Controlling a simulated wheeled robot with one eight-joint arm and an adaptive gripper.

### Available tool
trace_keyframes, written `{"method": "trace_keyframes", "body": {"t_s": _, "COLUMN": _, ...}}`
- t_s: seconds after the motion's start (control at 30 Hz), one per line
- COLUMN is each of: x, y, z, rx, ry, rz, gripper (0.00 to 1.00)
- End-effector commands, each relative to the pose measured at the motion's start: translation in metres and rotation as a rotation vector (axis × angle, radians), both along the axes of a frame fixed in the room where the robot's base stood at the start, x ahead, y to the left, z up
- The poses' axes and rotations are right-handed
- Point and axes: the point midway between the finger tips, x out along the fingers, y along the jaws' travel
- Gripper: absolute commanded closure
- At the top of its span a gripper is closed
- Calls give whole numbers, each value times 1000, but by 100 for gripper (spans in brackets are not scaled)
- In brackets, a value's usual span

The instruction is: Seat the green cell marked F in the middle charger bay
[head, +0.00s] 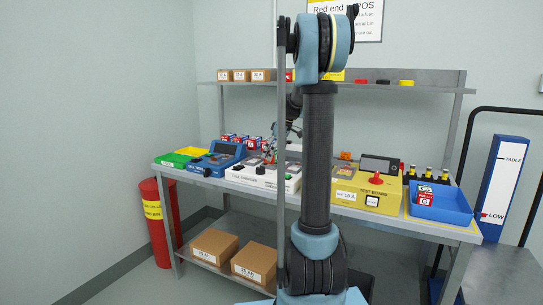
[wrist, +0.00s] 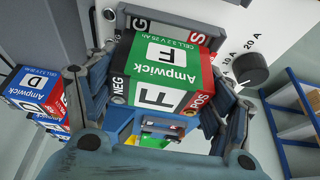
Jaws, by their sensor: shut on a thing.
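The green cell marked F (wrist: 165,55) is between the fingers of my gripper (wrist: 158,95) in the wrist view. It has a black NEG end on the left and a red POS end on the right. My gripper is shut on it. In the head view my gripper (head: 270,152) is low over the white charger unit (head: 285,186), partly hidden by a grey post and my arm. The cell cannot be made out there. The charger bays are not clearly visible, and I cannot tell whether the cell touches one.
Blue cells marked D (wrist: 35,90) stand left in the wrist view. A white panel with a black dial (wrist: 250,68) is close by. On the bench are a blue device (head: 218,158), a yellow test board (head: 365,190) and a blue tray (head: 455,207). A shelf (head: 435,85) runs above.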

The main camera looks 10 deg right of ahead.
Motion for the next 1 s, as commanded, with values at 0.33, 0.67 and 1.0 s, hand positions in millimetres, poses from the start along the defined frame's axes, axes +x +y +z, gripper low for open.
{"method": "trace_keyframes", "body": {"t_s": 0.33, "x": 0, "y": 0, "z": -3, "rx": 0, "ry": 0, "rz": 0, "gripper": 69}}
{"method": "trace_keyframes", "body": {"t_s": 0.67, "x": 0, "y": 0, "z": -10, "rx": 0, "ry": 0, "rz": 0, "gripper": 69}}
{"method": "trace_keyframes", "body": {"t_s": 1.0, "x": 0, "y": 1, "z": -13, "rx": 0, "ry": 0, "rz": 1, "gripper": 5}}
